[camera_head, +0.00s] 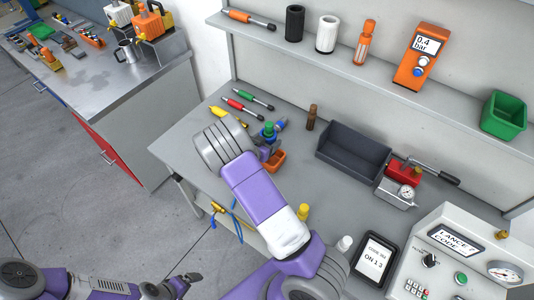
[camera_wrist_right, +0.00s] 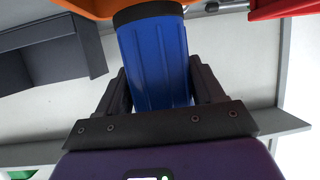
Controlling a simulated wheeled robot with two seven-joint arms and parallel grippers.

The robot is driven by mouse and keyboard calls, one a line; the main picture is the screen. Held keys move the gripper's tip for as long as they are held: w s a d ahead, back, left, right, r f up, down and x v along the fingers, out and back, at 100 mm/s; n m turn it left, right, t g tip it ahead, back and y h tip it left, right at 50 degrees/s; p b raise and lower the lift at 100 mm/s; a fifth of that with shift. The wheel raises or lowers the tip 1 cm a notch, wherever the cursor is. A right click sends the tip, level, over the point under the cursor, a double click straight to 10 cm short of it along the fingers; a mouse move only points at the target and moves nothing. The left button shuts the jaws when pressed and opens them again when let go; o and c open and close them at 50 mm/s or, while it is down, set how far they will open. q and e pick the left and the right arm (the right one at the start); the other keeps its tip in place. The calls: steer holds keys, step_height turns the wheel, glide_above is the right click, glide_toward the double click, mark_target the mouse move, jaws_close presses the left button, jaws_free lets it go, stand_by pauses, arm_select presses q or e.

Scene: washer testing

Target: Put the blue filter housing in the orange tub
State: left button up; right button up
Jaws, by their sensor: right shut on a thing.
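The blue filter housing (camera_wrist_right: 155,62) is a ribbed blue cylinder with a black end ring, held between the fingers of my right gripper (camera_wrist_right: 160,88) in the right wrist view. In the head view the housing (camera_head: 269,131) shows only in part at my right gripper (camera_head: 274,130), beside my purple arm. The orange tub (camera_head: 276,160) is close below it on the bench, partly hidden by my arm. Orange (camera_wrist_right: 85,6) also shows at the top of the wrist view, by the housing's black end. I cannot tell whether they touch. My left gripper (camera_head: 186,282) is low at the left, apart from the bench.
On the bench, several screwdrivers (camera_head: 244,104) lie behind my right gripper. A dark grey bin (camera_head: 352,155), a red-and-grey gauge device (camera_head: 398,185) and a tablet (camera_head: 374,262) are to the right. A shelf (camera_head: 400,92) runs above the bench's back.

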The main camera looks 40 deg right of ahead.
steer(key=shift+w+f+b, duration=0.1)
steer(key=shift+f+b, duration=0.25)
steer(key=shift+f, duration=2.75)
steer(key=shift+f, duration=0.1)
steer(key=o, duration=1.2)
steer(key=shift+o, duration=0.2)
